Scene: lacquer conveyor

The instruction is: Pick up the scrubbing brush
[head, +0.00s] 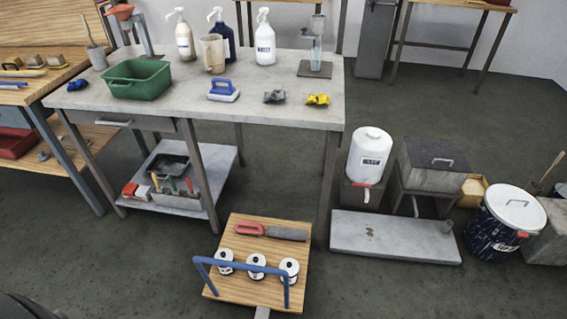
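A scrubbing brush (222,91) with a blue handle and a pale lower part lies on the grey worktable (180,112), near the middle of its front half. Nothing covers it. Neither of my grippers shows in the head view.
On the worktable, a green basin (140,80) stands left of the brush. A grey cloth (274,97) and a yellow cloth (318,99) lie to its right; bottles (264,40) stand behind. A low wooden cart (238,290) with a blue handle stands on the floor in front.

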